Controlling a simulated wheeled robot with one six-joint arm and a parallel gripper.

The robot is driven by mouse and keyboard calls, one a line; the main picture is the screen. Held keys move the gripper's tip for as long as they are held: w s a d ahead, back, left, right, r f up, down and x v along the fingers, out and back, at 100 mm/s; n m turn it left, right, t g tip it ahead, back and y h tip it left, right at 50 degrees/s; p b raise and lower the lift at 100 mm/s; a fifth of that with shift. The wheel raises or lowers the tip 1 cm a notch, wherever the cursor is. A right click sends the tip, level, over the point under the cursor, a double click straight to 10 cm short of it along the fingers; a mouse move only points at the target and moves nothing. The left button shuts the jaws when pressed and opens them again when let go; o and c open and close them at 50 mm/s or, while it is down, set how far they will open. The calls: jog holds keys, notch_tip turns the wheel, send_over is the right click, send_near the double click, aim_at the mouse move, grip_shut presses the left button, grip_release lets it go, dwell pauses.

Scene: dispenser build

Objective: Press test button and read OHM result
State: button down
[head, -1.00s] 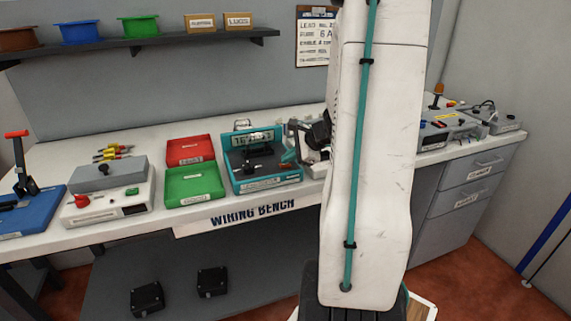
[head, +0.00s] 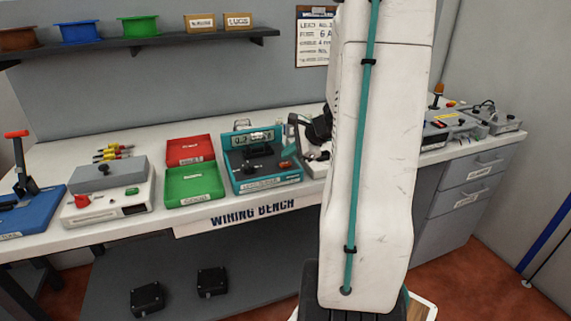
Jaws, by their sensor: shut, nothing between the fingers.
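The teal tester (head: 236,182) stands on the wiring bench, right of the green tray. Its display (head: 253,138) shows small dark characters that seem to start with 0.2; the rest is too small to read surely. A dark fixture (head: 259,158) sits in its middle. A small orange button (head: 287,165) shows at the right of its base. My gripper (head: 291,150) is shut and empty, just above and behind that button, and looks apart from it. My own white arm hides the bench to the right of the tester.
A red tray (head: 190,150) and a green tray (head: 194,187) lie left of the tester. A grey box device (head: 108,203) and a blue press (head: 30,212) stand farther left. Grey equipment (head: 450,128) is at right. A clipboard (head: 315,37) hangs on the wall.

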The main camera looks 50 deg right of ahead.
aim_at(289, 164)
jog(key=shift+r, duration=2.5)
jog(key=s+a+r+n+g, duration=0.2)
jog(key=s+a+n, duration=0.4)
jog(key=a, duration=0.5)
jog(key=s+a+r+n+g+h, duration=0.1)
jog(key=s+a+r+n+g, duration=0.1)
jog(key=s+a+n, duration=0.4)
jog(key=s+a+r+n+g, duration=0.3)
jog(key=s+a+n, duration=0.3)
jog(key=a+n, duration=0.7)
jog(key=a, duration=0.4)
jog(key=shift+s+a+g+h, duration=0.15)
jog(key=shift+a+g+h, duration=0.15)
jog(key=shift+a, duration=0.1)
